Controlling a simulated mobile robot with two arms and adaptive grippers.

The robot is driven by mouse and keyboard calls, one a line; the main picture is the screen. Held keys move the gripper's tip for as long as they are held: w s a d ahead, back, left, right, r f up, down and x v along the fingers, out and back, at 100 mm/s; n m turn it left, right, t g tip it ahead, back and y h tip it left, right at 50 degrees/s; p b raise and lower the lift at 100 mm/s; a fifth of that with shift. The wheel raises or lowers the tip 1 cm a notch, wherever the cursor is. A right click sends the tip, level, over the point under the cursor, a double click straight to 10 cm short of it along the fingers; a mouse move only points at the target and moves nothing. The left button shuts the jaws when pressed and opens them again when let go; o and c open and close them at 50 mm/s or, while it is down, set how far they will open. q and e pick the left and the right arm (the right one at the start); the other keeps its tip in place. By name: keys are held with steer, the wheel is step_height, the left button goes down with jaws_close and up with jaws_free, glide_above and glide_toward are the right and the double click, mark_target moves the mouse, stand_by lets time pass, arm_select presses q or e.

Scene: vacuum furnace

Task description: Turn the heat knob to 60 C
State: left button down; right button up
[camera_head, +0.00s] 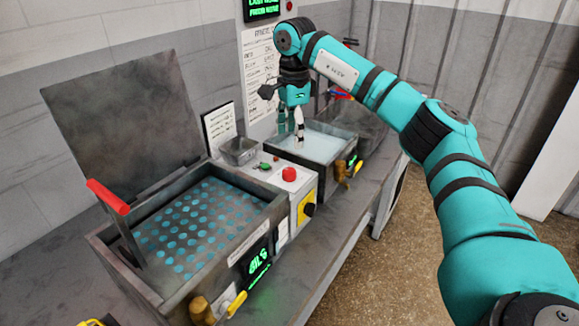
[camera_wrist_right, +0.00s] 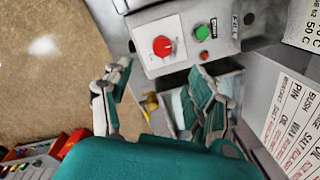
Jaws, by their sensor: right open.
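A red knob (camera_head: 289,174) sits on top of the white control box (camera_head: 300,187) between two tanks. In the right wrist view the red knob (camera_wrist_right: 163,46) has a pale pointer mark and sits on a white plate; its scale is too small to read. A green button (camera_wrist_right: 202,33) is beside it. A black knob on a yellow plate (camera_head: 307,210) is on the box's front. My right gripper (camera_head: 291,132) is open and empty, pointing down over the far tank, behind and apart from the red knob. It also shows open in the wrist view (camera_wrist_right: 160,95). My left gripper is out of view.
The near tank (camera_head: 268,208) has a perforated plate, a raised lid (camera_head: 125,125) and a red handle (camera_head: 108,197). The far tank (camera_head: 338,160) holds pale liquid. A small metal tray (camera_head: 239,150) and a sign (camera_head: 219,128) stand behind the box.

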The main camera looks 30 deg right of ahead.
mark_target(290, 170)
steer(key=f, duration=0.3)
steer(key=f+p, duration=0.1)
steer(key=f, duration=0.3)
steer(key=w+f+p, duration=0.1)
steer(key=f, duration=0.3)
steer(key=shift+f, duration=0.3)
steer(key=shift+c, duration=0.3)
steer(key=c, duration=1.1)
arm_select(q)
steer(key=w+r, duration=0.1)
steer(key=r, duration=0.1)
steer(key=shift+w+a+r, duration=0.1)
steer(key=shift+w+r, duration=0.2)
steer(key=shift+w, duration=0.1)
